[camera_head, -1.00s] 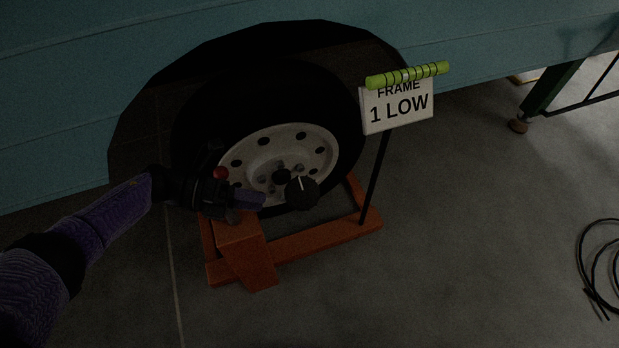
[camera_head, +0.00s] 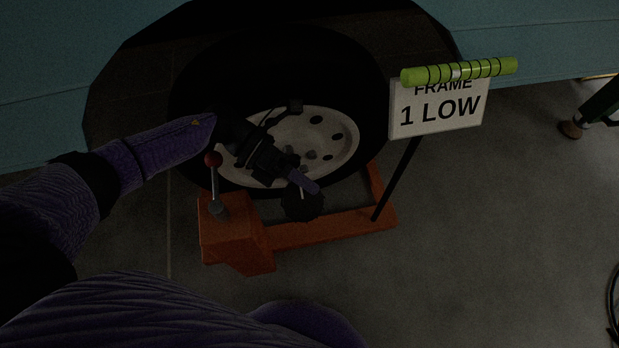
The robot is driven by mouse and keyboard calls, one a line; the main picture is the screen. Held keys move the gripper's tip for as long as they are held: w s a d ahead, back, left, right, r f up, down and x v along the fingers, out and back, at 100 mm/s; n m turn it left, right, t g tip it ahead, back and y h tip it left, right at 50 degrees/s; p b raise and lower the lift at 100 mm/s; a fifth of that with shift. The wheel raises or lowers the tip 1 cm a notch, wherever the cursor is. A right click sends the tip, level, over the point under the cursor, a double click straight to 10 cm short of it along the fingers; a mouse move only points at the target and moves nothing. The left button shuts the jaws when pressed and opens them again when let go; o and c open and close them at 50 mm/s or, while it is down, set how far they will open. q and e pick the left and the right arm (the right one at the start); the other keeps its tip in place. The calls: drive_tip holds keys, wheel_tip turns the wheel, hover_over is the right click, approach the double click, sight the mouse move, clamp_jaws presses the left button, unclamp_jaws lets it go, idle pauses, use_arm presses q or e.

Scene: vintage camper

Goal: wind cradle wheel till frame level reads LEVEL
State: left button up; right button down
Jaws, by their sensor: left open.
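The cradle wheel (camera_head: 303,207) is a small black knob at the front of the orange cradle (camera_head: 330,230). My left gripper (camera_head: 306,182) is open, with its fingers right over the knob, and hides its upper part and most of its pale mark. I cannot tell whether they touch. The frame level sign (camera_head: 438,111) stands on a black post at the cradle's right and reads "FRAME 1 LOW". A green level tube (camera_head: 459,71) lies along its top. My right gripper is out of view.
A lever with a red ball (camera_head: 213,159) stands on the cradle's left block, close to my left arm. The camper's tyre (camera_head: 195,95) and teal body (camera_head: 540,40) rise behind. A black cable (camera_head: 614,300) lies at the right edge.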

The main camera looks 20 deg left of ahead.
use_arm(q)
drive_tip(key=shift+d+f, duration=0.2)
drive_tip(key=shift+d, duration=0.3)
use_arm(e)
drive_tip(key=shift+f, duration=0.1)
use_arm(q)
clamp_jaws()
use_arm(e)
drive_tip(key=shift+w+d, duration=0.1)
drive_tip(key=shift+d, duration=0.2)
use_arm(q)
drive_tip(key=shift+g, duration=0.3)
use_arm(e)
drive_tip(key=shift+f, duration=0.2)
